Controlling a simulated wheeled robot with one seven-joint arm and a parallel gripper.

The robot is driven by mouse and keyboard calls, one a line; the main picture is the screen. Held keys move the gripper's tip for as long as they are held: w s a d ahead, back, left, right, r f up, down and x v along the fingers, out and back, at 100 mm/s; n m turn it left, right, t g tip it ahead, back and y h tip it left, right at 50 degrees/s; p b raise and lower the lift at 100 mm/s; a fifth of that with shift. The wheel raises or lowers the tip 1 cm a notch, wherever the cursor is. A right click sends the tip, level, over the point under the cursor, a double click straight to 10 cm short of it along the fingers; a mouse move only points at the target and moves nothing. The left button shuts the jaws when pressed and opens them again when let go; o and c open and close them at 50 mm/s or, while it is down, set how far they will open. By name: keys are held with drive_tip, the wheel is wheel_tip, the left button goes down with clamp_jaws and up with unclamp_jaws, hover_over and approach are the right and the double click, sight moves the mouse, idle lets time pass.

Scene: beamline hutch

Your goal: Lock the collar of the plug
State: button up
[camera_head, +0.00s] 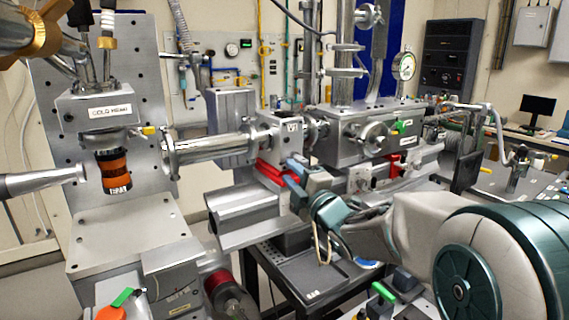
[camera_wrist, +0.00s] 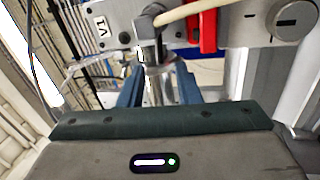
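A steel pipe (camera_head: 215,149) runs left from the V1 box towards a plate with a cold head (camera_head: 95,112). A valve body with a handwheel (camera_head: 374,137) stands to the right. A black cart shelf (camera_head: 315,275) is below my wrist.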

sight(282, 164)
drive_tip(key=shift+x, duration=1.95)
clamp_jaws()
